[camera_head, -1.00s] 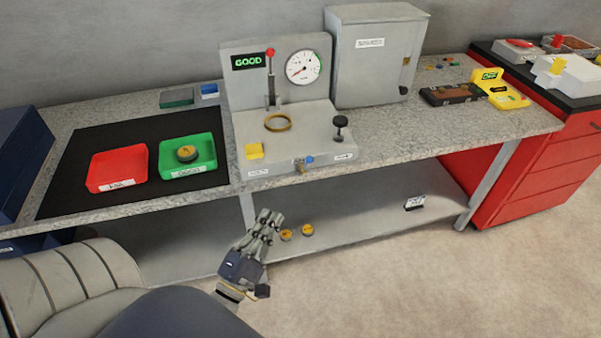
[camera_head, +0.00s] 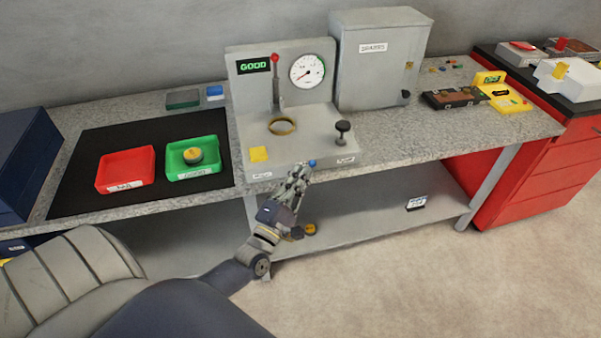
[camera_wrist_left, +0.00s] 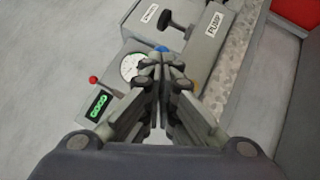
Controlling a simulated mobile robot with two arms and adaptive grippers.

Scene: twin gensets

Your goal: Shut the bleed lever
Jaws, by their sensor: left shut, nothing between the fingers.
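The grey test rig (camera_head: 300,148) stands on the bench with a lit GOOD display (camera_head: 254,66), a round gauge (camera_head: 307,71) and a red-knobbed lever (camera_head: 276,75). A small blue knob (camera_head: 312,163) is on the rig's front face, and I take it for the bleed lever; it also shows in the left wrist view (camera_wrist_left: 161,48). My left gripper (camera_head: 300,172) is shut and empty, with its fingertips just in front of and below the blue knob. I cannot tell whether they touch it. The fingers hide the brass fitting below the knob. My right gripper is not in view.
A black knob (camera_head: 342,127) stands on the rig's right side. A grey cabinet (camera_head: 381,80) stands behind right. The lower shelf (camera_head: 360,225) is below my gripper.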

